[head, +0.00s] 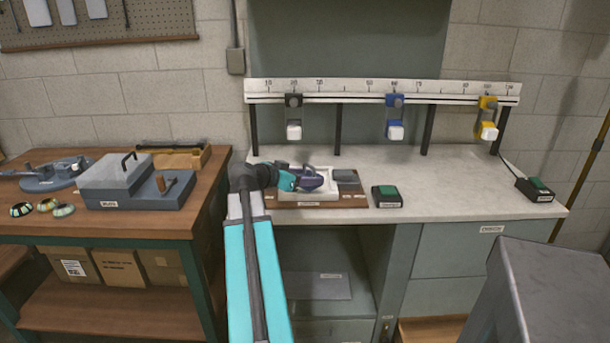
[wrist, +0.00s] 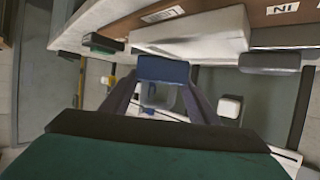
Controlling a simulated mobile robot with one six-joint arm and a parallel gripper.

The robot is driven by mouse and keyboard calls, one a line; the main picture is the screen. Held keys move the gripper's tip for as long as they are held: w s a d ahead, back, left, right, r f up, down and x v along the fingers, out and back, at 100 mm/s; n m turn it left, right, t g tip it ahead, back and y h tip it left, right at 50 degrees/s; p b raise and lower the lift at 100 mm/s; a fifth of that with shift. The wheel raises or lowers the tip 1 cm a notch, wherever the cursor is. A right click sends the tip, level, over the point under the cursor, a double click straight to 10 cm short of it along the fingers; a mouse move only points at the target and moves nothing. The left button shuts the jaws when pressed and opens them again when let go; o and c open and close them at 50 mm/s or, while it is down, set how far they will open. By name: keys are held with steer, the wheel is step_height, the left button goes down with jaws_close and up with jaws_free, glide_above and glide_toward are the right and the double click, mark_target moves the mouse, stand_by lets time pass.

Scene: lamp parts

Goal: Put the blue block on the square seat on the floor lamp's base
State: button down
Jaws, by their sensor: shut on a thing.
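My gripper (wrist: 160,90) is shut on the blue block (wrist: 163,69), which sits between its two dark fingertips in the wrist view. In the head view my gripper (head: 312,180) is over the white part of the tray on the right bench; the block cannot be made out there. A round grey-blue base (head: 50,185) with dark parts on it stands at the far left of the wooden table. I cannot tell whether it is the floor lamp's base, and no square seat can be made out.
The wooden tray (head: 310,204) holds a white insert and a grey block (head: 347,178). A green-topped box (head: 386,196) stands right of it. A measuring rail (head: 350,90) with three hanging clamps stands behind. A grey case (head: 130,185) is on the left table. The bench's right middle is clear.

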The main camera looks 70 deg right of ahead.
steer(key=s+a, duration=0.2)
steer(key=a, duration=0.3)
steer(key=shift+s+a+r+b, duration=0.15)
steer(key=shift+a+r+b, duration=0.2)
steer(key=shift+a+r, duration=0.1)
stand_by(0.8)
